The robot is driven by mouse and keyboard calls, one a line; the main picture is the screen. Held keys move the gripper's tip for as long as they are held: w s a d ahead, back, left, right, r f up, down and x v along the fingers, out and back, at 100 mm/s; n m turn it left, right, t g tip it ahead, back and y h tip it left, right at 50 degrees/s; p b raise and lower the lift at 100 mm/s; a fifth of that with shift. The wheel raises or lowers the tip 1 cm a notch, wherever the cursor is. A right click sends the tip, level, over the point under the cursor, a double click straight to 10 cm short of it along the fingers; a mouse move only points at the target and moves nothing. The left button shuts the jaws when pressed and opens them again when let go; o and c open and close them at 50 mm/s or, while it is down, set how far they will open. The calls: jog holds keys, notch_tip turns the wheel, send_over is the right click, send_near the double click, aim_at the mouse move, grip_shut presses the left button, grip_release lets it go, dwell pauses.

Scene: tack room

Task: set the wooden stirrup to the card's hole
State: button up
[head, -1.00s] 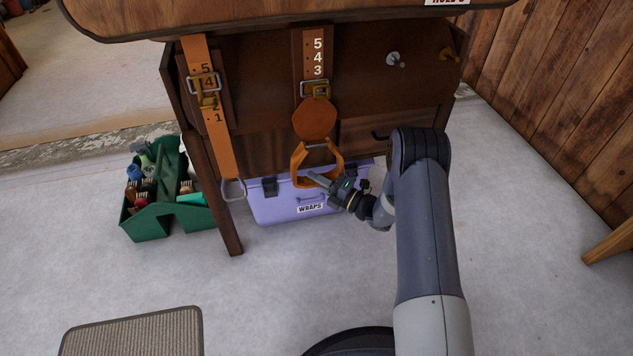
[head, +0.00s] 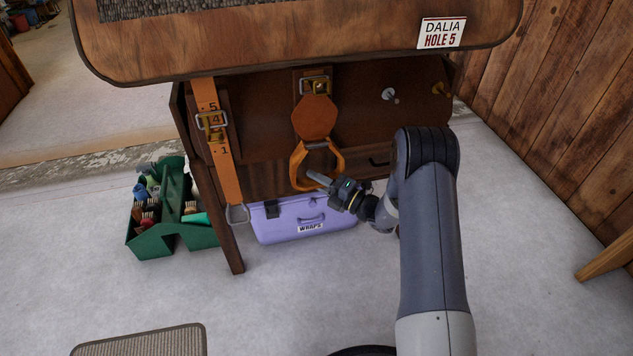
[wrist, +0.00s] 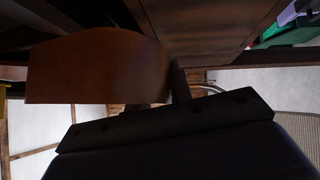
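The wooden stirrup (head: 297,168) is orange-brown and hangs under an orange eight-sided flap (head: 314,117) on the middle strap. The middle buckle (head: 316,86) is just below the tabletop's edge; no hole numbers show beside it. The white card (head: 441,33) on the tabletop's front edge reads DALIA HOLE 5. My gripper (head: 318,178) is at the stirrup's lower right part and appears shut on it; the far finger is partly hidden. In the wrist view a brown rounded piece (wrist: 100,68), likely the stirrup, lies against a dark finger.
An orange strap (head: 228,175) at left has numbers, its buckle around the 4, and a metal stirrup (head: 238,214). A purple WRAPS box (head: 285,228) lies below. A green tote (head: 155,242) stands left. Pegs (head: 388,94) are at right. The front floor is mostly clear.

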jog(key=o, duration=0.3)
jog(key=p+v, duration=0.1)
jog(key=v, duration=1)
jog(key=shift+p, duration=0.35)
jog(key=shift+a, duration=0.15)
jog(key=b+x, duration=0.1)
jog(key=x, duration=0.9)
jog(key=shift+w+a+f+b, duration=0.1)
jog(key=shift+w+a+b, duration=0.1)
jog(key=shift+b, duration=0.2)
jog(key=shift+a+f, duration=0.15)
jog(key=shift+f+b, duration=0.3)
